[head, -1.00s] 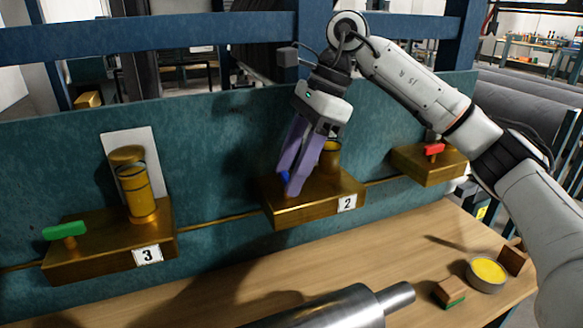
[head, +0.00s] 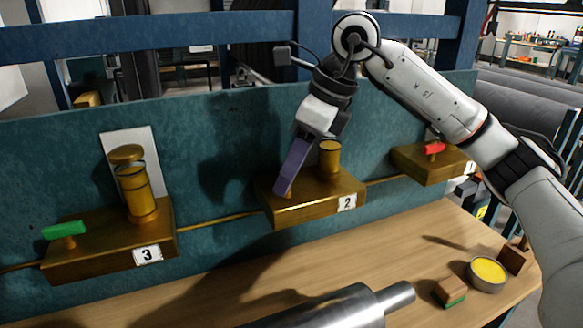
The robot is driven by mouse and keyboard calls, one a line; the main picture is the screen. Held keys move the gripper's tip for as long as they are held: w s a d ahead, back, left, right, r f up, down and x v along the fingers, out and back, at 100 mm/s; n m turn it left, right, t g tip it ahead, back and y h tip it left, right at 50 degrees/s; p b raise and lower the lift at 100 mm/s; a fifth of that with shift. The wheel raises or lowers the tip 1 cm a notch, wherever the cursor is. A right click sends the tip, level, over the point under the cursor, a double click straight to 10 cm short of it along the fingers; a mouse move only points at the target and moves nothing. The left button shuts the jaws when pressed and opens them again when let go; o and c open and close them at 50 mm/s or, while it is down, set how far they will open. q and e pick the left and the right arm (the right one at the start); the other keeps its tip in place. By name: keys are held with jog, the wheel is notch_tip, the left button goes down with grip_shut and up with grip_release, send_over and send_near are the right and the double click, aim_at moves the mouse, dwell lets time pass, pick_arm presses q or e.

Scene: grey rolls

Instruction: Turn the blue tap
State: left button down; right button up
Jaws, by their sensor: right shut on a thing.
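My right gripper (head: 284,190) reaches down from above to the left part of the brass block labelled 2 (head: 330,201). Its purple fingers are shut on the blue tap, which the fingers hide now; only a bit of brass stem shows beside the fingertips. A brass cylinder (head: 330,158) stands on the same block, just right of the fingers. My left gripper is not in view.
A green tap (head: 66,230) sits on block 3 (head: 110,246) at left. A red tap (head: 434,149) sits on the right block (head: 425,167). The wooden bench (head: 200,293) holds a grey metal roller (head: 345,309), a yellow-filled tin (head: 488,270) and a wooden block (head: 450,290).

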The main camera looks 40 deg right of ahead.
jog(key=m+h, duration=0.1)
jog(key=m, duration=0.1)
jog(key=m+t+h, duration=0.1)
jog(key=m, duration=0.2)
jog(key=shift+a+m, duration=0.2)
jog(key=shift+m, duration=0.1)
jog(key=shift+a+m+h+p, duration=0.15)
jog(key=shift+m+h, duration=0.25)
jog(key=shift+m, duration=0.5)
jog(key=shift+d+m+h+p, duration=0.15)
jog(key=shift+m+h, duration=0.25)
jog(key=shift+m, duration=0.5)
jog(key=shift+a, duration=0.1)
jog(key=o, duration=1.1)
jog(key=shift+c, duration=0.2)
jog(key=shift+s+r, duration=0.1)
